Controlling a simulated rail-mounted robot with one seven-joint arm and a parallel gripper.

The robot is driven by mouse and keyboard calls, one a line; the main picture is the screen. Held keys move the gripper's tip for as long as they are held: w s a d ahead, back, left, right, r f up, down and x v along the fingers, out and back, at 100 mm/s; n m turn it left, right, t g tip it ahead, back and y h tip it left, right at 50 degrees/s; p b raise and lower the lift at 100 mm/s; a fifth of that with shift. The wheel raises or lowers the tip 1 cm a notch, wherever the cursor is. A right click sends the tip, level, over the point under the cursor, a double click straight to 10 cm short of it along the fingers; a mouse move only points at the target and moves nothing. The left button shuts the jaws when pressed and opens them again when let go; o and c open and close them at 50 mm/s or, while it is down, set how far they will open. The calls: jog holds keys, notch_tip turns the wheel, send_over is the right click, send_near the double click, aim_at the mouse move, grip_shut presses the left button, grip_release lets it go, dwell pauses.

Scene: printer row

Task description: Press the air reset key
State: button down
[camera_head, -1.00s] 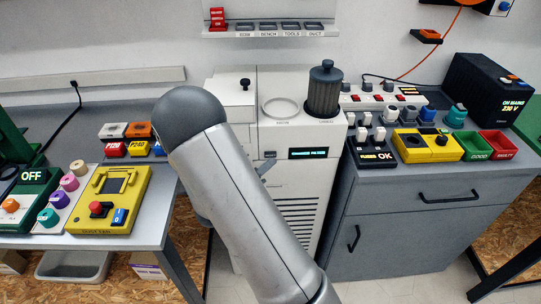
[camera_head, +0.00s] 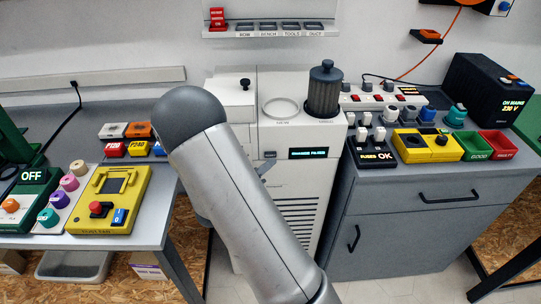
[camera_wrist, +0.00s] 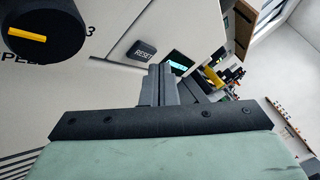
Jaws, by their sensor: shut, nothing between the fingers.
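The RESET key (camera_wrist: 141,50) is a small dark key with white lettering on the pale machine front in the wrist view. A small dark key (camera_head: 269,155) shows left of the machine's lit display (camera_head: 315,153) in the head view. My gripper (camera_wrist: 164,72) is shut and empty, its grey fingers pointing at the panel just below and right of the RESET key. The key's face is uncovered in the wrist view, and I cannot tell if the fingers touch the panel. In the head view my arm hides most of the gripper.
A black knob with a yellow bar (camera_wrist: 28,36) sits left of the key. The white machine (camera_head: 245,130) stands between a left bench with a yellow tester (camera_head: 130,212) and a grey right cabinet (camera_head: 420,235) crowded with devices. A dark canister (camera_head: 325,90) tops the machine.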

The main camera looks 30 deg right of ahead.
jog(key=shift+w, duration=0.15)
jog(key=shift+w+d, duration=0.2)
jog(key=shift+w, duration=0.05)
jog(key=shift+w+d+p, duration=0.15)
jog(key=shift+w+p, duration=0.15)
jog(key=shift+w, duration=0.05)
dwell(0.6)
dwell(0.3)
jog(key=shift+s+a, duration=0.35)
jog(key=shift+s, duration=0.4)
jog(key=s, duration=0.1)
jog(key=s+a, duration=0.1)
jog(key=s, duration=0.1)
jog(key=s+a+p, duration=0.1)
jog(key=shift+s, duration=0.25)
dwell(0.7)
